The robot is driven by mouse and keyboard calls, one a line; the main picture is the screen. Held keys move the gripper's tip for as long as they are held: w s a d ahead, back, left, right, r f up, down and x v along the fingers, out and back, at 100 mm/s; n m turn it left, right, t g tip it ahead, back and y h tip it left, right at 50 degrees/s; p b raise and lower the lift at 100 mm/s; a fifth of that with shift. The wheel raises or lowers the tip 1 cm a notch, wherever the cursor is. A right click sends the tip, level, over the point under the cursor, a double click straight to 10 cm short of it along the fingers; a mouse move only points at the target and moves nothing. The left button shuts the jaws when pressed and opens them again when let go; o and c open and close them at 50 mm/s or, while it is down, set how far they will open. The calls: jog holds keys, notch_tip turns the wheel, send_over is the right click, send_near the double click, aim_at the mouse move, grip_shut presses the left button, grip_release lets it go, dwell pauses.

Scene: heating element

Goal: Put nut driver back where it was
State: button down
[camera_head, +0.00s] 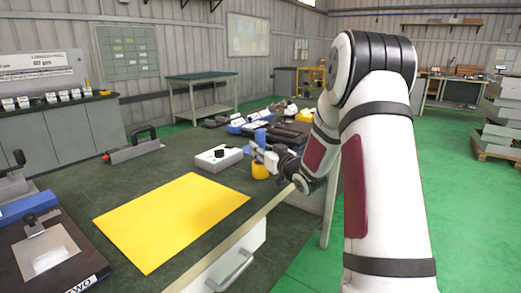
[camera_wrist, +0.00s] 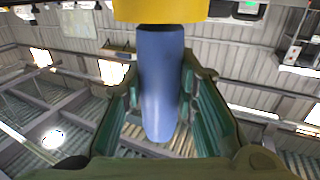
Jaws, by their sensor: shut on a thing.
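The nut driver, seen as a blue handle (camera_wrist: 160,85), is between the two green-padded fingers of my gripper (camera_wrist: 163,110) in the wrist view. My gripper is shut on it. In the head view the handle (camera_head: 260,136) stands roughly upright above the fingers of my gripper (camera_head: 263,156), near the bench's right edge. A round yellow piece (camera_head: 260,170) is just below my fingers; it also shows at the top of the wrist view (camera_wrist: 160,10), where the handle meets it. I cannot tell whether the driver is seated in it or only in front of it. The driver's shaft is hidden.
A white box with a black knob (camera_head: 218,157) is close on the left of my gripper. A yellow sheet (camera_head: 172,220) lies on the dark green bench (camera_head: 185,150) in front. Blue and dark devices (camera_head: 287,133) stand behind. The bench between the sheet and the press-like tool (camera_head: 133,148) is clear.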

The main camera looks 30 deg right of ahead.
jog(key=c, duration=1.4)
grip_release()
jog(key=shift+f, duration=0.1)
jog(key=shift+c, duration=0.2)
jog(key=shift+o, duration=0.7)
